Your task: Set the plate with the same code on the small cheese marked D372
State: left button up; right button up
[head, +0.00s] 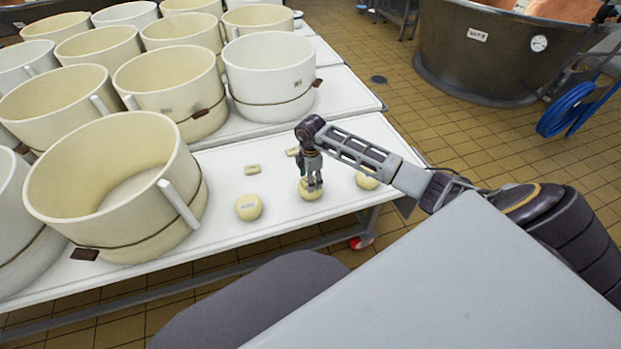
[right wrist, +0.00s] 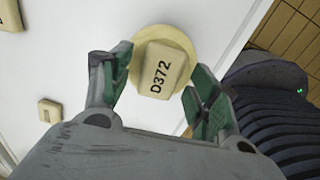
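A small beige plate marked D372 (right wrist: 163,75) sits between the two fingertips of my right gripper (right wrist: 160,78) in the right wrist view. In the head view my right gripper (head: 313,184) points down over this middle cheese (head: 310,194). I cannot tell whether the plate touches the cheese. Another small cheese with a label (head: 248,207) lies to the left, and a third (head: 367,180) to the right. My left gripper is not in view.
Two other small plates, one nearer (head: 252,170) and one farther (head: 292,151), lie on the white table (head: 225,178) behind the cheeses. Large cream tubs (head: 115,190) crowd the left and back.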

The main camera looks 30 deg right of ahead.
dwell(0.3)
notch_tip(320, 180, up, 12)
dwell(0.8)
dwell(0.5)
